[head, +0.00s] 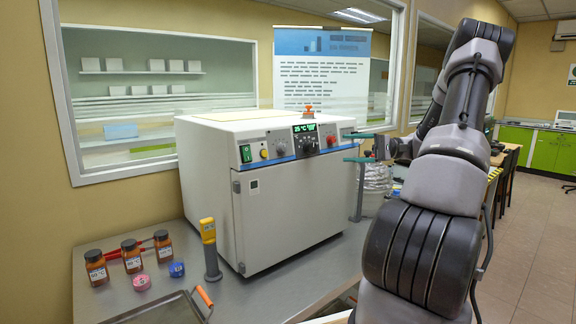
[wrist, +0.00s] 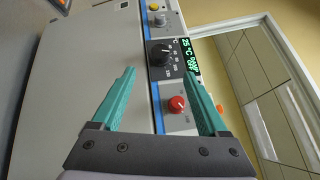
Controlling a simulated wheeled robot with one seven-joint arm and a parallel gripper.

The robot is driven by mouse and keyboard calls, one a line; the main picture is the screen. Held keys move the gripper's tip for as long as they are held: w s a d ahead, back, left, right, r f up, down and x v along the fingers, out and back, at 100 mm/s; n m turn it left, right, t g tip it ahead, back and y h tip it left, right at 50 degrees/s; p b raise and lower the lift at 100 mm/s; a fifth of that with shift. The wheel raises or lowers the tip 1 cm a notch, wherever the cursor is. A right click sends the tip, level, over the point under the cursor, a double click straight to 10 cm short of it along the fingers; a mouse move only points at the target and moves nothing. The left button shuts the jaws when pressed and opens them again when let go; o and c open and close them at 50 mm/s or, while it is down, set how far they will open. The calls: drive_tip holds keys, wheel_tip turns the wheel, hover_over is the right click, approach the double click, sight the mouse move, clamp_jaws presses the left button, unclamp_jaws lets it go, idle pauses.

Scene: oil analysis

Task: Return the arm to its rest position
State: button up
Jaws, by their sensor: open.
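My gripper (head: 352,147) is open and empty at the right front of the white oven (head: 290,185), with its two green fingers pointing left toward the control panel. In the wrist view the fingers of my gripper (wrist: 165,100) stand apart, with a red button (wrist: 177,104) seen between them. The oven's door is shut. Its display (head: 304,128) is lit green and reads 25 °C. A black dial (wrist: 160,54) sits beside the display. I cannot tell whether the fingers touch the panel. My arm is bent, raised high at the right of the head view.
Several brown bottles (head: 132,256), a pink lid (head: 141,282) and a blue lid (head: 177,269) sit on the metal table (head: 190,294) at the left. A yellow handheld device (head: 208,231) stands by the oven. A glass container (head: 377,178) is behind my gripper. Floor at right is clear.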

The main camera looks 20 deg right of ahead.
drive_tip(key=s+a+r+n+g+h, duration=0.1)
drive_tip(key=s+a+r+g+h, duration=0.1)
drive_tip(key=s+a+h, duration=0.45)
drive_tip(key=s+a+r+n+g+h, duration=0.1)
drive_tip(key=s+a+r+g+h, duration=0.15)
drive_tip(key=a, duration=0.75)
drive_tip(key=s+a+r+t+h, duration=0.2)
drive_tip(key=s+r+t+h, duration=0.1)
drive_tip(key=s, duration=0.4)
drive_tip(key=s+a+r+t+h, duration=0.2)
drive_tip(key=s+r+t+h, duration=0.1)
drive_tip(key=s, duration=0.4)
drive_tip(key=shift+s+t, duration=0.4)
drive_tip(key=shift+t, duration=0.25)
drive_tip(key=shift+r, duration=0.1)
